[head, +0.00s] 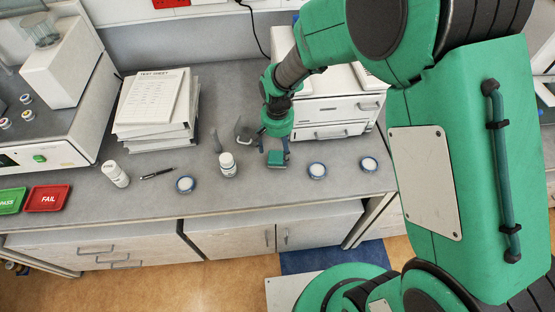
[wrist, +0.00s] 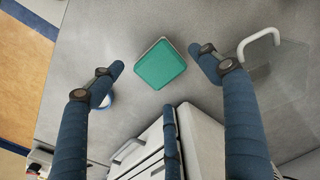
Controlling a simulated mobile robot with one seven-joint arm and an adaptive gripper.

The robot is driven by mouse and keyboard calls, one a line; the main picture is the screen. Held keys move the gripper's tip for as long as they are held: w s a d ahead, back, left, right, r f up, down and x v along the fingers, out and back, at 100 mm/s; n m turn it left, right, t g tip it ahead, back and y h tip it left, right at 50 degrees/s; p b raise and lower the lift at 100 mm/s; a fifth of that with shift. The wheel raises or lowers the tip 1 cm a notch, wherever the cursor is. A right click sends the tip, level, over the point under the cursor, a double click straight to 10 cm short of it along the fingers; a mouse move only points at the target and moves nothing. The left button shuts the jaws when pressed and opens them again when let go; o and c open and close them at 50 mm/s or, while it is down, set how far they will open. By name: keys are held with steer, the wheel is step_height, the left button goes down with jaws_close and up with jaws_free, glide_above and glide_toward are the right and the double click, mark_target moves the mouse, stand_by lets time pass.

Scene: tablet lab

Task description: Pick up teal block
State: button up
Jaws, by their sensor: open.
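The teal block (head: 276,159) sits on the grey bench in front of the white drawer unit, near the middle of the head view. In the wrist view the block (wrist: 160,64) shows its square teal top with a pale side edge, turned slightly. My gripper (wrist: 155,59) is open, with one blue finger to the left of the block and one to the right; gaps show on both sides. In the head view my gripper (head: 273,148) points down at the block. Whether the fingertips are level with the block is hard to tell.
A white bottle (head: 228,165) stands left of the block, and a round dish (head: 317,170) lies to its right. The white drawer unit (head: 329,112) is close behind. More dishes, a pen (head: 157,173), another bottle (head: 115,173) and a paper stack (head: 155,120) are around.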

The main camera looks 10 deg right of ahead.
mark_target(277, 156)
steer(key=shift+f, duration=0.2)
steer(key=shift+f+b, duration=0.45)
steer(key=shift+f, duration=2.1)
steer(key=c, duration=1.2)
steer(key=shift+r, duration=0.2)
steer(key=shift+c, duration=0.2)
steer(key=shift+w+r, duration=0.1)
steer(key=shift+r, duration=0.45)
step_height(277, 156, up, 2)
steer(key=shift+r+p, duration=0.1)
steer(key=shift+p, duration=0.25)
steer(key=s+d, duration=0.1)
steer(key=s, duration=0.4)
steer(key=s+d+r+p, duration=0.1)
steer(key=s, duration=0.4)
steer(key=s+d, duration=0.1)
steer(key=s, duration=0.4)
steer(key=shift+s+d+r, duration=0.2)
steer(key=shift+s+d, duration=0.15)
